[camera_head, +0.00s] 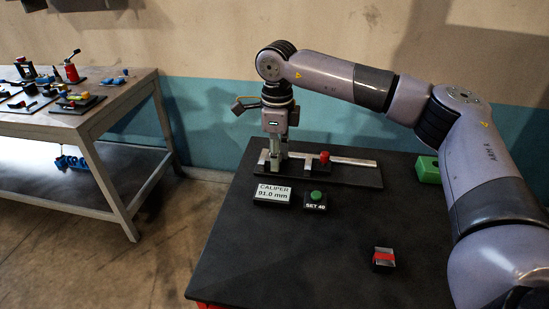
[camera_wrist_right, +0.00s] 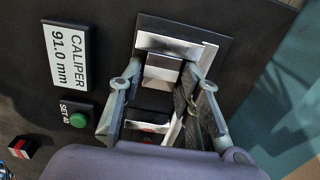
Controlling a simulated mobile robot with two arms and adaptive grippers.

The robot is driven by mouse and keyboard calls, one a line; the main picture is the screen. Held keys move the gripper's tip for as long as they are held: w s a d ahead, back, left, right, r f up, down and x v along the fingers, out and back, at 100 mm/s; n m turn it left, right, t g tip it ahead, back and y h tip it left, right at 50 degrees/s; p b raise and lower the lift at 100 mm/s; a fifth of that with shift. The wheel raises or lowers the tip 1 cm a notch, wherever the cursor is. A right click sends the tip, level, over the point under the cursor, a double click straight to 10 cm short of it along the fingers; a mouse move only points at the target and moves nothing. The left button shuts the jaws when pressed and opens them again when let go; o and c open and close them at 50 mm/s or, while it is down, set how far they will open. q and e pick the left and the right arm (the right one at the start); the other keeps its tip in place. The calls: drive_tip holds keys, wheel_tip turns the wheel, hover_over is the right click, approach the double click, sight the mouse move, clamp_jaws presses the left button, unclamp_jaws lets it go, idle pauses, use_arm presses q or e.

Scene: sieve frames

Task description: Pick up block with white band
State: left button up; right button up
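A grey-silver block (camera_wrist_right: 163,68) lies between my right fingers beside a pale metal jaw of the caliper rig in the wrist view. I cannot make out a white band on it. My right gripper (camera_head: 276,165) points down at the left end of the rig in the head view. In the wrist view the right gripper (camera_wrist_right: 164,76) has its fingers spread, one on each side of the block; contact is not clear. A dark block with a red band (camera_head: 383,259) lies apart at the table's front right. My left gripper is not in view.
The caliper rig (camera_head: 358,176) has a rail and red knob (camera_head: 324,157). A display (camera_head: 272,194) reads 91.0 mm, beside a green "SET 40" button (camera_head: 316,196). A green object (camera_head: 427,170) sits at right. The table's (camera_head: 290,260) front is mostly clear. A cluttered bench (camera_head: 75,120) stands left.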

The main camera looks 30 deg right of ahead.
drive_tip(key=shift+a, duration=0.1)
drive_tip(key=shift+c, duration=0.2)
clamp_jaws()
drive_tip(key=shift+r, duration=0.2)
